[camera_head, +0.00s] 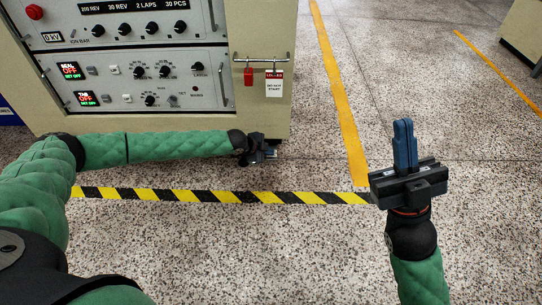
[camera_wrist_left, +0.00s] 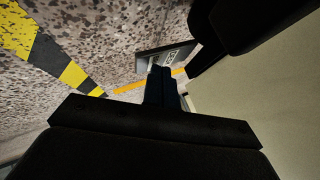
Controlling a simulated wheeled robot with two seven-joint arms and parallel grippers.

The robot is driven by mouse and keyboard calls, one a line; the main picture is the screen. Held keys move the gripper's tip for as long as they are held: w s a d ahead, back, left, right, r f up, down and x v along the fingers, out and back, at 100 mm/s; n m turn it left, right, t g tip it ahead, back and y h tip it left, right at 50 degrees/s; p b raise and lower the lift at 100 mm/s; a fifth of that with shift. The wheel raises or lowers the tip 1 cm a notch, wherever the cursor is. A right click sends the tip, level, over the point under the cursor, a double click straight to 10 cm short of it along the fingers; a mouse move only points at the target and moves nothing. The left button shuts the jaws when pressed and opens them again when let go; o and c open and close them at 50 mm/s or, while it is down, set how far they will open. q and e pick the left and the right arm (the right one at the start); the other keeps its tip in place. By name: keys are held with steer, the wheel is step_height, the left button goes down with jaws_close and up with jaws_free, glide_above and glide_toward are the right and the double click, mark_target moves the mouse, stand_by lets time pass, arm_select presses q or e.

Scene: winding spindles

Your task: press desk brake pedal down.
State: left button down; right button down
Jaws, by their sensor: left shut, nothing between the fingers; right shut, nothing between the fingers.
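My left gripper (camera_head: 262,151) is low beside the front right foot of the grey-beige cabinet. In the left wrist view its dark blue fingers (camera_wrist_left: 160,86) are together, with nothing between them. Just beyond the fingertips is a dark plate with pale lettering (camera_wrist_left: 168,54), low by the cabinet side; it looks like the brake pedal. The fingers overlap it in the picture, and I cannot tell whether they touch it. In the head view the pedal is largely hidden by the left gripper. My right gripper (camera_head: 404,143) is shut and empty over open floor, its blue fingers pointing away.
The cabinet (camera_head: 262,104) carries panels of knobs, lit displays and a rail with a red padlock (camera_head: 249,76) and a tag (camera_head: 274,84). A black-and-yellow stripe (camera_head: 230,197) and a yellow line (camera_head: 335,85) mark the speckled floor.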

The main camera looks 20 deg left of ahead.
mark_target(269, 157)
arm_select(q)
steer(key=shift+f, duration=0.95)
stand_by(1.1)
stand_by(0.4)
steer(key=shift+r+p, duration=1.6)
steer(key=shift+p, duration=0.8)
step_height(269, 157, up, 5)
steer(key=p, duration=0.5)
